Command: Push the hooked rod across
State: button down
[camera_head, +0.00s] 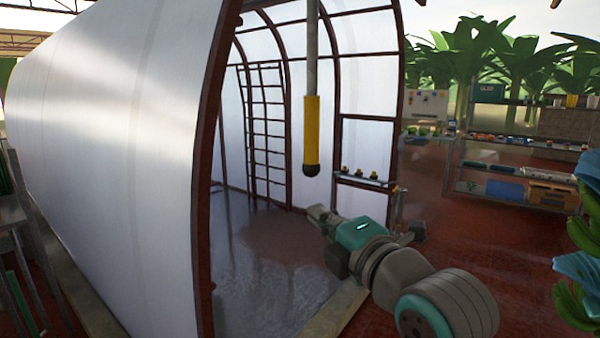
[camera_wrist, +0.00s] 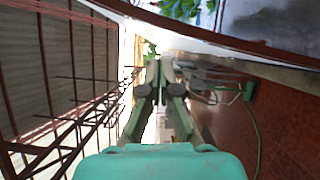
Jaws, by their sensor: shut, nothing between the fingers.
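A rod hangs upright in the head view, with a grey upper shaft, a yellow sleeve (camera_head: 311,130) and a dark rounded lower end. Its top runs out of the frame, and I see no hook on the visible part. My gripper (camera_head: 316,212) is below the rod's lower end in the picture, apart from it. In the wrist view the two fingers of my gripper (camera_wrist: 159,66) come together at their tips with nothing between them. I cannot make out the rod clearly in the wrist view.
A curved white-walled tunnel (camera_head: 120,130) with dark red ribs stands open behind the rod. A rail with small yellow-topped fittings (camera_head: 362,178) is right of the rod. Shelves with goods (camera_head: 510,170) stand at the right. Banana plants edge the far right.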

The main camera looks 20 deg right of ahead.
jog(key=shift+w+a+r+n, duration=0.1)
jog(key=shift+w+r+n, duration=0.1)
jog(key=shift+r, duration=0.3)
jog(key=shift+w+a+r+n, duration=0.1)
jog(key=shift+r+n, duration=0.1)
jog(key=shift+r, duration=0.3)
jog(key=w+d+r, duration=0.1)
jog(key=w, duration=1)
jog(key=shift+w+d, duration=0.2)
jog(key=shift+d, duration=0.2)
jog(key=shift+r, duration=0.1)
jog(key=w+d, duration=0.8)
jog(key=d, duration=0.3)
jog(key=shift+d, duration=0.1)
